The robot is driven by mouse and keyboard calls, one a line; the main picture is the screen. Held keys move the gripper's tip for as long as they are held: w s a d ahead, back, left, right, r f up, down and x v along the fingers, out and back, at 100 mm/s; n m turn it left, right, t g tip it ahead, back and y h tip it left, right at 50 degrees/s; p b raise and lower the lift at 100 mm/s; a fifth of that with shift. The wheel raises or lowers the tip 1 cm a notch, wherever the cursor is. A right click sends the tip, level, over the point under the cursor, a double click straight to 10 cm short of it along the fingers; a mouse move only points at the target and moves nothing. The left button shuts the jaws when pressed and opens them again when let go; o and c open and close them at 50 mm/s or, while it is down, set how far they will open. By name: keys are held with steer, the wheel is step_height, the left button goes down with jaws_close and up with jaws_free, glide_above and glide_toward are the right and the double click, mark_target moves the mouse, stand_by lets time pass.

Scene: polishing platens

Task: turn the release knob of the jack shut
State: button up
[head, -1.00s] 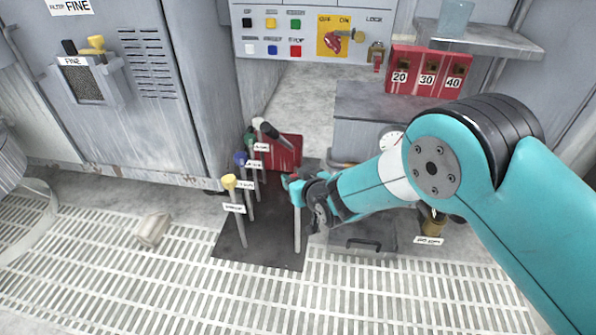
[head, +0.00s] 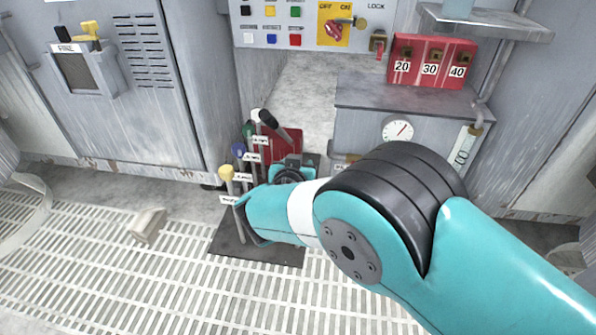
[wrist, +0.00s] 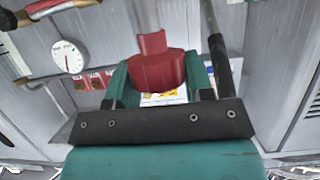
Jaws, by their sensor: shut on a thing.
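In the wrist view, my gripper (wrist: 158,78) is shut on a red knob with a raised rib and a grey stem, the release knob (wrist: 158,68). One teal finger stands on each side of it. In the head view, my gripper (head: 290,174) is mostly hidden by my arm, low in front of the red body of the jack (head: 287,146). A black-gripped lever (head: 268,120) leans up from the jack. The knob itself is hidden in the head view. How far the knob is turned I cannot tell.
Several upright levers with coloured tops, such as a yellow one (head: 226,173), stand close left of my gripper on a dark plate (head: 228,246). A grey cabinet with a round gauge (head: 398,131) stands to the right. The grating (head: 110,270) at front left is mostly open.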

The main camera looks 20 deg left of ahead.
steer(key=shift+f, duration=0.1)
stand_by(0.3)
steer(key=o, duration=0.9)
steer(key=p+v, duration=0.6)
steer(key=v, duration=1.1)
steer(key=shift+s+p, duration=0.15)
steer(key=shift+p, duration=0.15)
